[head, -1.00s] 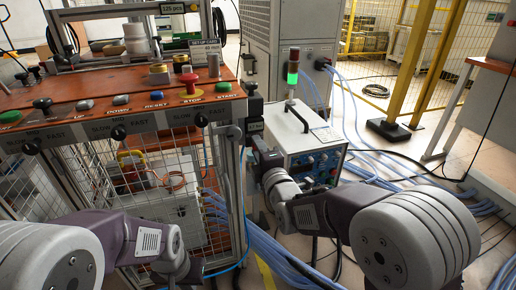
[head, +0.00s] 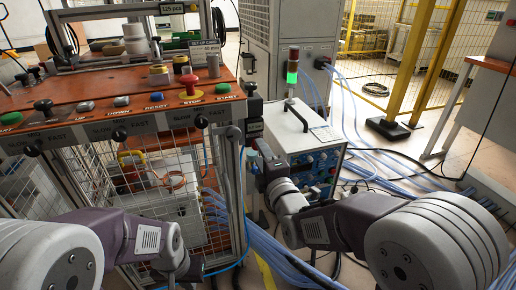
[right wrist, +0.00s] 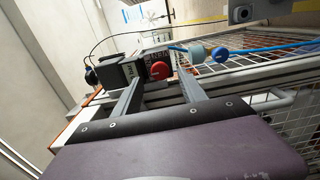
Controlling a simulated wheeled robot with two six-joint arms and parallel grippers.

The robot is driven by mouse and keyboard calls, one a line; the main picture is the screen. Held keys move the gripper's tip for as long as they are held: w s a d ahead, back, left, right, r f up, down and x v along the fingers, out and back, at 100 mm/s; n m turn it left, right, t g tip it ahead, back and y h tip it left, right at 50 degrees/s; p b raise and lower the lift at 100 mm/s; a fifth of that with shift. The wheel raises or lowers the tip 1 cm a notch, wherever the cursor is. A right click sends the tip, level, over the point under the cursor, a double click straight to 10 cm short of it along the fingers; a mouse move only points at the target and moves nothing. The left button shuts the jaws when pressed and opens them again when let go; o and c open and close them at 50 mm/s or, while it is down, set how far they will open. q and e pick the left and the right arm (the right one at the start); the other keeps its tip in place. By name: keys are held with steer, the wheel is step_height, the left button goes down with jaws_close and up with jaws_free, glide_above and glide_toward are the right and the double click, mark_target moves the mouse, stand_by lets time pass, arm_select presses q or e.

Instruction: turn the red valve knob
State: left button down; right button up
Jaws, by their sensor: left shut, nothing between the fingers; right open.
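The red valve knob (right wrist: 159,70) shows in the right wrist view on the front of a dark block-shaped valve unit (right wrist: 130,68). My right gripper (right wrist: 158,80) is open, with its two dark fingers pointing at the unit and the knob between their far ends in the picture. I cannot tell whether a finger touches it. In the head view my right gripper (head: 257,146) is beside the bench's right corner post, and I cannot make out the red knob there. My left gripper (head: 192,270) is low at the front of the bench, shut and empty.
The orange control bench (head: 135,104) carries several buttons, including a red stop button (head: 189,79). A wire mesh guard (head: 170,180) is below it. A grey power box (head: 303,140) stands to the right, with blue hoses (head: 385,165) across the floor.

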steer(key=b+v, duration=0.1)
steer(key=v, duration=0.4)
steer(key=shift+s+d+f, duration=0.1)
steer(key=shift+s+d, duration=0.05)
steer(key=shift+s, duration=0.15)
